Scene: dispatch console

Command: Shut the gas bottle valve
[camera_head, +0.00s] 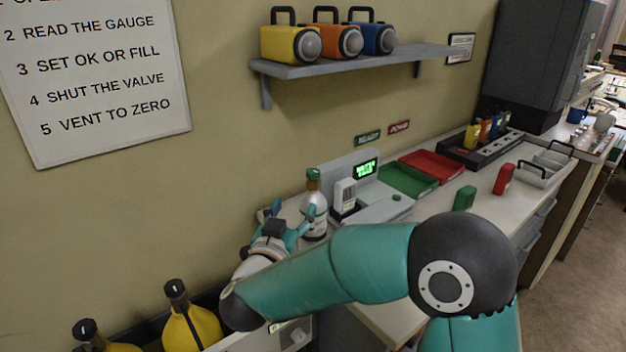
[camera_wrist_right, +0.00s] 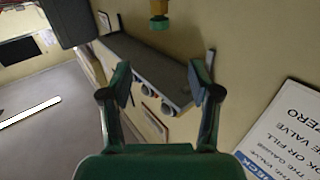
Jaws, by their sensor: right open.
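A pale bottle (camera_head: 315,222) with a green-topped valve (camera_head: 313,176) stands upright on the counter, left of the grey device. My right gripper (camera_head: 291,211) is open and empty, in front of and left of this bottle, below its valve. In the right wrist view, my open fingers (camera_wrist_right: 160,82) have nothing between them. A brass fitting with a green knob (camera_wrist_right: 160,22) shows beyond the fingers at the top edge of that view; it looks like the bottle's valve. I cannot tell how far the valve is turned. My left gripper is not in view.
Yellow bottles (camera_head: 192,330) with black tops stand at lower left. A grey device with a lit display (camera_head: 366,168), a green tray (camera_head: 408,180) and a red tray (camera_head: 432,165) line the counter.

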